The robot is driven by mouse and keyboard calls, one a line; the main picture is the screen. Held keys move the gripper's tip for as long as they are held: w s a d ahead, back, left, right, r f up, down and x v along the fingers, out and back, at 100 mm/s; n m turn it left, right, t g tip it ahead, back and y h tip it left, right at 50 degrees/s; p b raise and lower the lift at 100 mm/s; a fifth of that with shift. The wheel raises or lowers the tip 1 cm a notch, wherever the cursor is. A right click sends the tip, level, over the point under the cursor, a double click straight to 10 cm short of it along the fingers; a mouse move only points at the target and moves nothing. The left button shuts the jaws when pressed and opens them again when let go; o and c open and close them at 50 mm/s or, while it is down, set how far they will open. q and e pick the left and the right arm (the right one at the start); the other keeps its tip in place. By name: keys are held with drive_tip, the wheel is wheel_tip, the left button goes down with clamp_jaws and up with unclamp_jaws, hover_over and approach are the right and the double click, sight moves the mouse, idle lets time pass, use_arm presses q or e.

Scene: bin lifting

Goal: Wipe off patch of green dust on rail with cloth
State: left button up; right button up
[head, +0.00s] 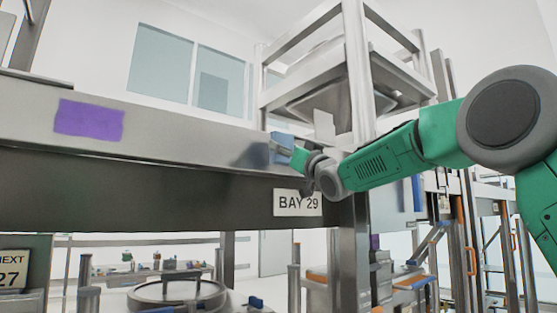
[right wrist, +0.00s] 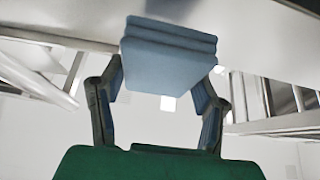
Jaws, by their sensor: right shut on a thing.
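A metal rail (head: 180,130) runs across the head view from the left to the middle. A flat purple patch (head: 89,119) is on its front face at the left; I see no green patch. My right gripper (head: 297,157) is shut on a folded blue cloth (head: 281,146), by the rail's face and well right of the purple patch. In the right wrist view the cloth (right wrist: 168,60) is beyond my right gripper's fingers (right wrist: 160,88), close to the pale rail surface (right wrist: 265,35); whether they touch is unclear. My left gripper is not in view.
A "BAY 29" sign (head: 298,203) hangs below the rail, under my right gripper. A metal frame with a hopper (head: 350,90) stands above and behind the rail's right end. The rail face between cloth and patch is clear.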

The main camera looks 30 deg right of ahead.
drive_tip(key=shift+s, duration=0.65)
drive_tip(key=shift+s+b, duration=0.1)
drive_tip(key=shift+b, duration=0.2)
drive_tip(key=shift+s+d+f+b, duration=0.1)
drive_tip(key=shift+s+b, duration=0.5)
drive_tip(key=shift+s, duration=0.9)
drive_tip(key=shift+w, duration=0.1)
